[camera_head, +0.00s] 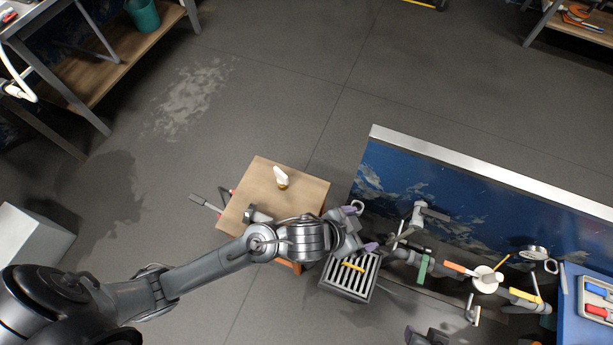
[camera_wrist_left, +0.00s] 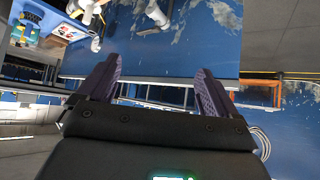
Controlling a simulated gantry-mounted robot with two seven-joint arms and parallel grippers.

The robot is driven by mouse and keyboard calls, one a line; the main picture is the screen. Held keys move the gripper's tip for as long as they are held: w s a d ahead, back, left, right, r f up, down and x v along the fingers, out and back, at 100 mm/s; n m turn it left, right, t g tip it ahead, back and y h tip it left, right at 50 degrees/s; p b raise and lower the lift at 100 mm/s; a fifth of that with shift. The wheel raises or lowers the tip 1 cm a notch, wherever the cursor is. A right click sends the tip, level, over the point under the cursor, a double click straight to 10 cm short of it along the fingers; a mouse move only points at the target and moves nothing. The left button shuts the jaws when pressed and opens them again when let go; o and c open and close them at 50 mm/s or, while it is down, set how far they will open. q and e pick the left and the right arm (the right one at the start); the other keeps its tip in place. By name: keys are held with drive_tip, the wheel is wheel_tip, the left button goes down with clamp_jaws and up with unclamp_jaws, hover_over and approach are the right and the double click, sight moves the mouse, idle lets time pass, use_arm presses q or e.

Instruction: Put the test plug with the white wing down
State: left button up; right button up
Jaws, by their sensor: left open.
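The test plug with the white wing (camera_head: 282,176) stands upright on the small wooden-topped table (camera_head: 257,178), its white wing up and a brass-coloured base below. My left gripper (camera_head: 364,228) is open, to the right of this table and apart from the plug, above the area beside the grated box. In the left wrist view its two purple-padded fingers (camera_wrist_left: 155,84) are spread with nothing between them. The plug is not seen in the left wrist view. A dark part at the bottom edge of the head view may be my right gripper; its jaws cannot be made out.
A black grated box (camera_head: 346,291) with a yellow bar stands right of the table. A blue panel with a pale top edge (camera_head: 480,176) and pipework with coloured handles (camera_head: 424,267) fill the right. A blue tray (camera_head: 569,318) is at far right. Floor behind the table is clear.

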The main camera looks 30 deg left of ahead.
use_arm(q)
drive_tip(key=s+a+f+n+g+y, duration=0.2)
drive_tip(key=s+a, duration=0.4)
drive_tip(key=a, duration=0.4)
drive_tip(key=s+a+f+n+g+y, duration=0.2)
drive_tip(key=s+a+y, duration=0.1)
drive_tip(key=s+a, duration=0.4)
drive_tip(key=a, duration=0.3)
drive_tip(key=shift+s, duration=0.3)
